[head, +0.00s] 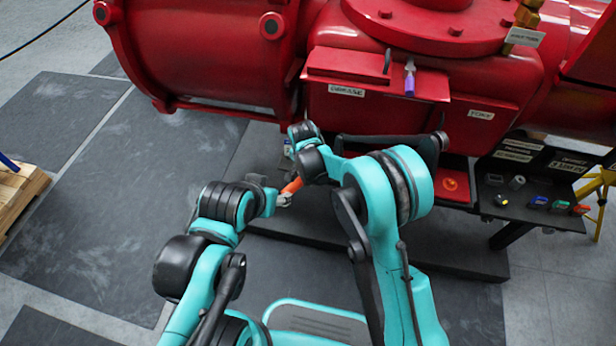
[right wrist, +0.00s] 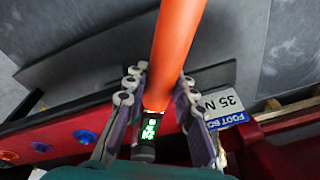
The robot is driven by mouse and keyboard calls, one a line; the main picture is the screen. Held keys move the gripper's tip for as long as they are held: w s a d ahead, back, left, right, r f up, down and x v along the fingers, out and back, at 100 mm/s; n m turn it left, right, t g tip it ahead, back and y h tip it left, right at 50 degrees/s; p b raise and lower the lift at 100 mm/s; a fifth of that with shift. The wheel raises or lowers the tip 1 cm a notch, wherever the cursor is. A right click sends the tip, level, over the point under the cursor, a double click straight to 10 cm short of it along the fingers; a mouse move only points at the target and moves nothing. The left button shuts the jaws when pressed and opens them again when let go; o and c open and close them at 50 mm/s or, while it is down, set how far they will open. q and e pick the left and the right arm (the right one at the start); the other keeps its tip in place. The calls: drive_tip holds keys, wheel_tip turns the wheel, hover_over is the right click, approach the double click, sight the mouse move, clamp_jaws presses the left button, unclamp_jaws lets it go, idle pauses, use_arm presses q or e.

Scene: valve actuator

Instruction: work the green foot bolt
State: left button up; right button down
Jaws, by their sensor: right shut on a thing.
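An orange-handled tool with a small lit green display (right wrist: 150,128) runs between the fingers of my right gripper (right wrist: 158,95), which is shut on it. In the head view its orange handle (head: 291,186) slants down to the left, and my right gripper is mostly hidden behind its own wrist. My left gripper (head: 284,200) is at the lower end of the handle; whether it grips or only touches cannot be made out. A tag reading FOOT BOLT, 35 N (right wrist: 225,108) is to the right. I cannot make out a green foot bolt.
A dark shelf (head: 525,205) at right holds small coloured items. A wooden pallet (head: 18,195) lies far left.

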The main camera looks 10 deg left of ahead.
drive_tip(key=shift+w+a, duration=0.1)
drive_tip(key=shift+a, duration=0.05)
drive_tip(key=shift+w+a+m, duration=0.65)
drive_tip(key=shift+a+m, duration=0.15)
drive_tip(key=shift+m, duration=0.3)
drive_tip(key=shift+w+a, duration=0.1)
drive_tip(key=shift+w+a+m+h, duration=0.3)
drive_tip(key=shift+w+a+m, duration=0.25)
drive_tip(key=shift+w+m, duration=0.15)
drive_tip(key=shift+r, duration=0.1)
